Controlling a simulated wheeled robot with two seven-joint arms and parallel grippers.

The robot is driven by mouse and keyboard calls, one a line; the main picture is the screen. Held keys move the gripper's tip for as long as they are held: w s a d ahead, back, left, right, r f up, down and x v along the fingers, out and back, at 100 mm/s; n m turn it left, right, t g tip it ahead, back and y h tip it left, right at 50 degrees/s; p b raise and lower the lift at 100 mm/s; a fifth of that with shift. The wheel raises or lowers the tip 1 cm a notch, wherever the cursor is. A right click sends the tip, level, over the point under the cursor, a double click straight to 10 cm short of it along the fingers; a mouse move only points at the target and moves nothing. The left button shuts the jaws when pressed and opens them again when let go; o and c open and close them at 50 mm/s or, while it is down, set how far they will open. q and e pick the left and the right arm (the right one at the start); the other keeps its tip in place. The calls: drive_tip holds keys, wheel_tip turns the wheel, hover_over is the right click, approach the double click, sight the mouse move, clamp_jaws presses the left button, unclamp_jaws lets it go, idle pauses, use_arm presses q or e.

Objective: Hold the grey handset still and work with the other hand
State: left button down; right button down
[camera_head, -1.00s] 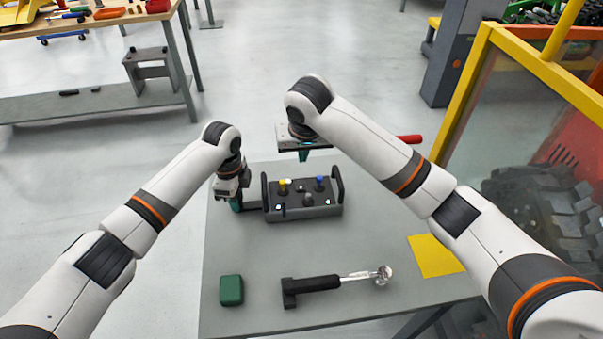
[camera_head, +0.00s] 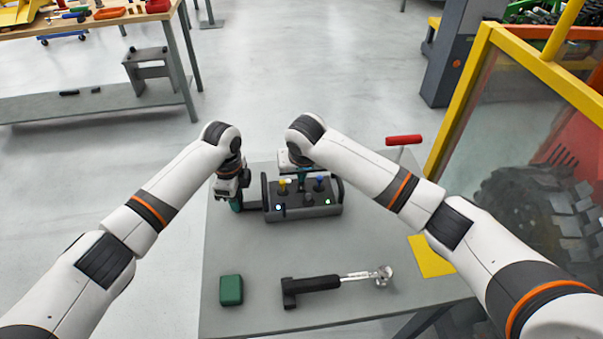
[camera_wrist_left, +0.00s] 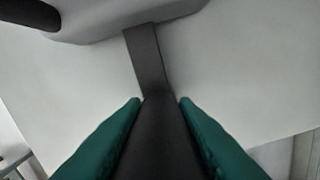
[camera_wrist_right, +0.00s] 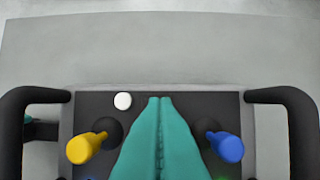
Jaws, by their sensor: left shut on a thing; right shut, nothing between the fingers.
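The grey handset (camera_head: 315,211) lies on the grey table, with a black handle at each side, a yellow stick (camera_wrist_right: 82,148) and a blue stick (camera_wrist_right: 229,147). A white round button (camera_wrist_right: 122,101) shows on its dark face. My left gripper (camera_head: 237,205) is shut on the dark bar (camera_wrist_left: 146,55) that sticks out from the handset's left side. My right gripper (camera_wrist_right: 160,100) is shut and empty, pointing down over the handset's face between the two sticks. Its fingers hide the middle of the panel; I cannot tell whether the tips touch it.
A green box (camera_head: 231,290) and a black-handled tool with a shiny head (camera_head: 318,283) lie at the table's front. A yellow sheet (camera_head: 430,262) lies at the right, and a red bar (camera_head: 403,140) at the back right. A yellow-framed barrier (camera_head: 455,110) stands at the right.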

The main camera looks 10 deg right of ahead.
drive_tip(key=shift+w+f, duration=0.15)
drive_tip(key=shift+f, duration=0.15)
drive_tip(key=shift+s, duration=0.9)
drive_tip(key=shift+r, duration=0.35)
drive_tip(key=v, duration=1.3)
drive_tip(key=shift+w+r, duration=0.25)
